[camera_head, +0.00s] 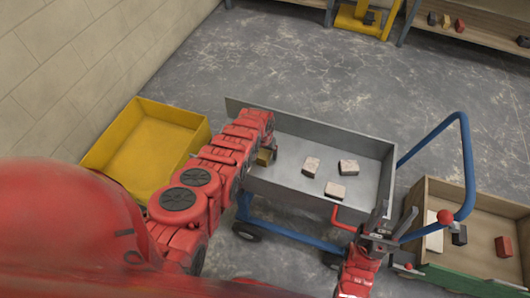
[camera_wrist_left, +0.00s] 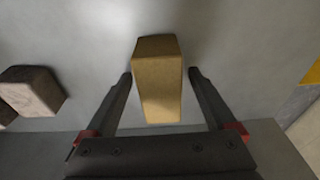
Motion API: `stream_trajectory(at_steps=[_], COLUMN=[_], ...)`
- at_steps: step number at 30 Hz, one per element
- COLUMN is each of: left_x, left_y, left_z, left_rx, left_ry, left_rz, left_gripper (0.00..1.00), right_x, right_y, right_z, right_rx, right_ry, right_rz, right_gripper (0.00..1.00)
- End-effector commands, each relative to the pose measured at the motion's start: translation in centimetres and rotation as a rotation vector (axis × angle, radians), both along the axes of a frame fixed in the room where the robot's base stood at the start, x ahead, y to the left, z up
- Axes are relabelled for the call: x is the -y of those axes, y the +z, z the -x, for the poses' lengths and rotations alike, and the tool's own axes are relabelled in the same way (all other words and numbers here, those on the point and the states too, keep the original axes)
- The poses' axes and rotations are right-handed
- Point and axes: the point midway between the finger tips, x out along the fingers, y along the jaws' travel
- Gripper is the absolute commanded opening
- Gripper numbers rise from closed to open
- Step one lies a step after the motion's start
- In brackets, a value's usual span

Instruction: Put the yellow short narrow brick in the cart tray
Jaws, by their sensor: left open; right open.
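The yellow short narrow brick (camera_head: 264,157) is at the left end of the grey cart tray (camera_head: 310,134), inside its walls and partly hidden by my left arm. In the left wrist view the brick (camera_wrist_left: 158,80) lies between the open fingers of my left gripper (camera_wrist_left: 161,76), with gaps on both sides. It appears to be on the tray floor, though its underside is hidden. My left gripper (camera_head: 268,148) is over the tray's left end. My right gripper (camera_head: 379,230) is open and empty by the tray's near right corner.
Pale bricks (camera_head: 311,166) (camera_head: 349,167) (camera_head: 335,190) lie in the tray; one brick (camera_wrist_left: 32,90) shows in the wrist view. A yellow tub (camera_head: 150,147) stands left. A wooden box (camera_head: 470,244) with bricks stands right. The blue cart handle (camera_head: 467,165) rises at the cart's right.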

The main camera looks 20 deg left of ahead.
Motion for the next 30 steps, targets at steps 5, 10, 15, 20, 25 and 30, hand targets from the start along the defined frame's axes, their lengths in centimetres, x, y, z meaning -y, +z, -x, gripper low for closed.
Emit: stream_trajectory(at_steps=[5,10,15,20,25,30], left_x=[-0.1,-0.1,0.0,0.0,0.0,-0.1], left_y=[2.7,4.3,6.2,7.5,9.6,11.9], left_z=[0.1,0.5,0.9,1.1,1.2,1.8], left_rx=[0.003,0.003,0.004,0.001,0.007,0.002], left_ry=[0.001,0.0,0.002,0.001,0.0,0.0], left_rz=[-0.001,-0.001,0.0,0.0,0.0,0.0], left_gripper=[0.9,0.9,0.9,0.9,0.9,0.9], right_x=[0.0,0.0,0.0,0.0,0.0,0.0], right_y=[2.9,4.5,5.8,5.6,5.6,5.5], right_z=[0.0,0.0,0.0,0.0,0.0,0.0], right_rx=[0.0,0.0,0.0,0.0,0.0,0.0], right_ry=[0.0,0.0,0.0,0.0,0.0,0.0], right_rz=[0.0,0.0,0.0,0.0,0.0,0.0], right_gripper=[0.5,0.5,0.5,0.5,0.5,0.5])
